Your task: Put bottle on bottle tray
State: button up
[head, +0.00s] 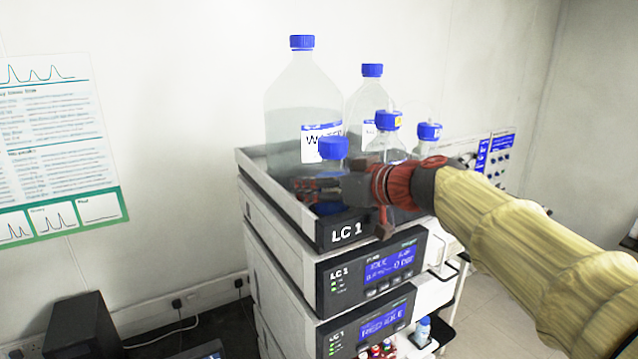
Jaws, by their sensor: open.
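The bottle tray (258,171) is the grey, low-walled top of the LC 1 stack. A small clear bottle with a blue cap (333,148) is upright at the tray's front corner. My gripper (303,190) reaches in from the right, low across this bottle, and is open. The gripper hides much of the bottle's body, and a patch of blue shows below the fingers. I cannot tell whether the fingers touch the bottle or whether its base rests on the tray.
A large water bottle (290,105) stands behind at the left. Several other blue-capped bottles, including a tall one (371,95), crowd the tray's back and right. LC 1 modules (372,268) are stacked below. A dark box (80,325) stands at lower left.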

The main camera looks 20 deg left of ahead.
jog(key=b+v, duration=0.3)
jog(key=v, duration=0.9)
jog(key=shift+r, duration=0.15)
